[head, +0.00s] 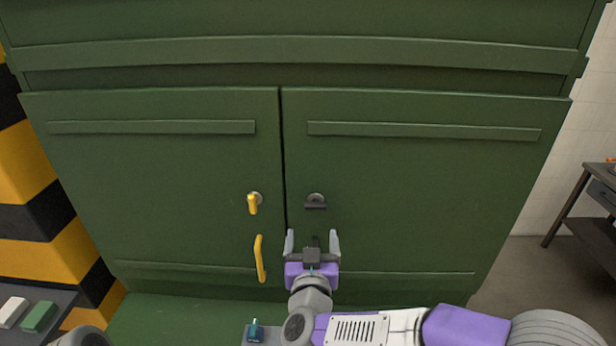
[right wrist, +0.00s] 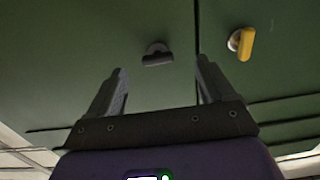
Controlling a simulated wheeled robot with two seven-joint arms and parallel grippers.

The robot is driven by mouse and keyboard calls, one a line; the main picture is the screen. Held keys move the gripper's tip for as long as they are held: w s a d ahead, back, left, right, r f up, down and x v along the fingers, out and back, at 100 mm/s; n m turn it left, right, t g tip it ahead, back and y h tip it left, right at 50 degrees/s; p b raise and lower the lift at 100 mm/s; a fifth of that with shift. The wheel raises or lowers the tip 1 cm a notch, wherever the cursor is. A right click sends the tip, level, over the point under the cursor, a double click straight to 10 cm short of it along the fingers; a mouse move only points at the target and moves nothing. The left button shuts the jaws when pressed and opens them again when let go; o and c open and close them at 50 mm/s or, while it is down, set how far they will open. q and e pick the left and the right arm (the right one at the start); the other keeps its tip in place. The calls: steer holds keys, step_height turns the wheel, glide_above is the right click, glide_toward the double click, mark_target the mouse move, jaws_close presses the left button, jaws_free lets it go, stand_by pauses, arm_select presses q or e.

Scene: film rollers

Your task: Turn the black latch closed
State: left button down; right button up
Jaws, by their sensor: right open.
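The black latch (head: 316,206) is on the right cabinet door, near the gap between the doors. Its dark bar lies about level below a round grey mount. It also shows in the right wrist view (right wrist: 158,58), in line with the space between my fingers. My right gripper (head: 312,240) is open and empty, just below the latch in the head view. Both its fingers (right wrist: 163,75) show in the right wrist view, apart from the latch. My left gripper is not in view.
A yellow latch (head: 253,204) points down on the left door (head: 150,180), also seen in the right wrist view (right wrist: 243,43). A yellow handle (head: 260,258) stands out below it. A striped yellow and black pillar (head: 40,190) is at left. A dark table (head: 590,195) stands at far right.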

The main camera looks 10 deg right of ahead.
mark_target(315, 208)
steer(key=w, duration=0.2)
steer(key=w+d+r, duration=0.1)
steer(key=w, duration=0.1)
steer(key=w+d+r, duration=0.1)
steer(key=w, duration=0.1)
steer(key=shift+w+d+p, duration=0.25)
steer(key=shift+w+p, duration=0.05)
steer(key=c, duration=1.1)
